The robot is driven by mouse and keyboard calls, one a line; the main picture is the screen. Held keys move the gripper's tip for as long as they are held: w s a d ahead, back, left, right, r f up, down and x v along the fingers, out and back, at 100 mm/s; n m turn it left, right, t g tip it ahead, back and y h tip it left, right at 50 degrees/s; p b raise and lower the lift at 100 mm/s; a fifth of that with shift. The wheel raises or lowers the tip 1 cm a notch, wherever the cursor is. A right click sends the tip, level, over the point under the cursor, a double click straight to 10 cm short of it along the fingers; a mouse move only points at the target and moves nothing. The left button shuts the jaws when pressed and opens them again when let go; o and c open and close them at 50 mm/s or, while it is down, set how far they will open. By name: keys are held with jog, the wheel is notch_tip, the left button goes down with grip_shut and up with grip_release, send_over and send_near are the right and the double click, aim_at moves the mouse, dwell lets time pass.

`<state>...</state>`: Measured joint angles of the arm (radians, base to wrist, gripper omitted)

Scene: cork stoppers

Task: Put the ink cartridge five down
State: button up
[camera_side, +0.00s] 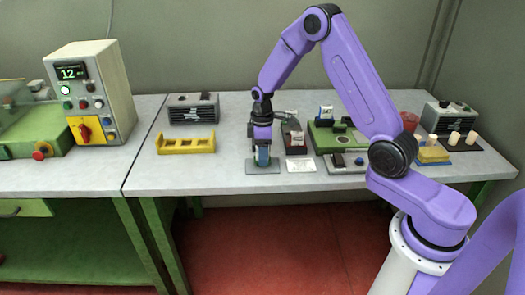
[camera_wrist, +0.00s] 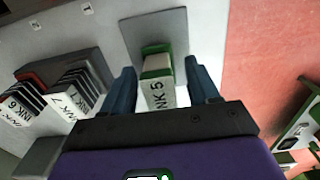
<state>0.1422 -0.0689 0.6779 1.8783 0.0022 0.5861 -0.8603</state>
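The ink cartridge five (camera_wrist: 158,92), white and green with "INK 5" on its label, stands on a grey plate (camera_wrist: 173,24) in the wrist view. My gripper (camera_wrist: 162,78) has one blue finger on each side of it, with narrow gaps showing between the fingers and the cartridge, so it looks open around it. In the side view my gripper (camera_side: 262,156) is low over the grey plate (camera_side: 265,170) near the bench's front, and its fingers mostly hide the cartridge.
More cartridges, labelled INK 6 (camera_wrist: 20,108) and INK 7 (camera_wrist: 75,97), stand left in the wrist view. In the side view a yellow rack (camera_side: 186,146) is left of my gripper. A white card (camera_side: 301,167) and a green device (camera_side: 335,138) are to the right.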

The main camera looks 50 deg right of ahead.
notch_tip(320, 180, up, 12)
jog(key=s+a+r+n, duration=0.2)
jog(key=s+a+r, duration=0.1)
jog(key=s+a, duration=0.9)
jog(key=s+d+n, duration=0.1)
jog(key=s+d, duration=0.1)
jog(key=s, duration=2)
jog(key=shift+n, duration=0.3)
jog(key=shift+o, duration=0.4)
